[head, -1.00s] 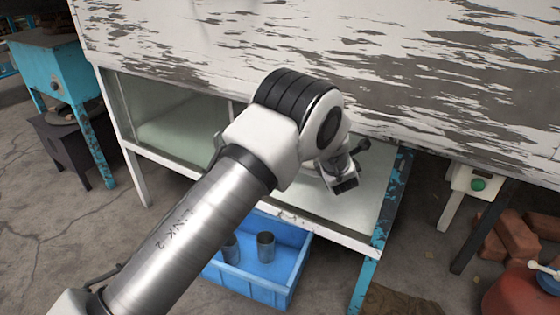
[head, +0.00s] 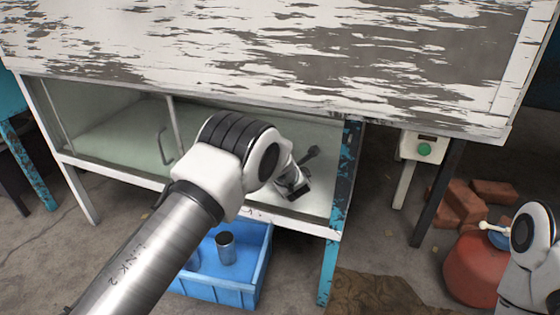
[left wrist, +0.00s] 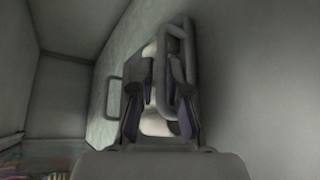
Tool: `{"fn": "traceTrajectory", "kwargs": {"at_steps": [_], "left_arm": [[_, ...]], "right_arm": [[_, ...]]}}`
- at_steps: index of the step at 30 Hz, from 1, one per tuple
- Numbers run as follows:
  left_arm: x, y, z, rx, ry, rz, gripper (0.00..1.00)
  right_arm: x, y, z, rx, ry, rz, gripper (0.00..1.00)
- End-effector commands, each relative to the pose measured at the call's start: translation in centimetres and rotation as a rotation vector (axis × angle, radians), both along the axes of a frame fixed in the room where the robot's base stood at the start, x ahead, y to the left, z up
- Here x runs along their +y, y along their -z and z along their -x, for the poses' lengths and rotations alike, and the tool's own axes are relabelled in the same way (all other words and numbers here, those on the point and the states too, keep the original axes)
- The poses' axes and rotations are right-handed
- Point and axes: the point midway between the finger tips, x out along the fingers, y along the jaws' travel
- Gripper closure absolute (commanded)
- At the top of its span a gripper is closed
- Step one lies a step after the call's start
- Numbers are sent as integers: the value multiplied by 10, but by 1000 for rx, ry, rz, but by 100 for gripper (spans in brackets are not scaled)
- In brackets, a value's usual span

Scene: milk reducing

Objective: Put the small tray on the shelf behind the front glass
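My left gripper (head: 303,178) is inside the right half of the low white cabinet, above its pale shelf (head: 318,200). The left wrist view shows its dark fingers (left wrist: 160,95) close up, with a grey loop handle (left wrist: 187,60) overlapping them. Whether they grip it is unclear. A pale mottled panel (left wrist: 120,48) lies beyond, with another loop handle (left wrist: 114,97) at its edge. I cannot tell for certain whether this panel is the small tray. The front glass (head: 110,130) covers the cabinet's left part and has a handle (head: 165,146). My right gripper is not in view.
The peeling white tabletop (head: 300,45) overhangs the cabinet. A blue crate (head: 222,286) with a metal cup (head: 226,247) stands below. A blue leg (head: 332,262) borders the opening. Bricks (head: 492,192) and a red round container (head: 470,272) are at right.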

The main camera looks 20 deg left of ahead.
Motion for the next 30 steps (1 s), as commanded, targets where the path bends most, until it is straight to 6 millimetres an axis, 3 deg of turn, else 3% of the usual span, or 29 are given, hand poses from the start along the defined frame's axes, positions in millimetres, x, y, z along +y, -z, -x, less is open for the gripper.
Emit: {"fn": "traceTrajectory", "kwargs": {"at_steps": [13, 24, 30], "left_arm": [[-6, -7, 8, 1, 2, -2, 66], [-42, -37, 83, 2, 3, -4, 66], [-51, -40, 102, -1, 1, -1, 66]], "right_arm": [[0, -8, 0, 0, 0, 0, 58], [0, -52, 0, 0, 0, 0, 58], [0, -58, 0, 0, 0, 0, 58]]}}
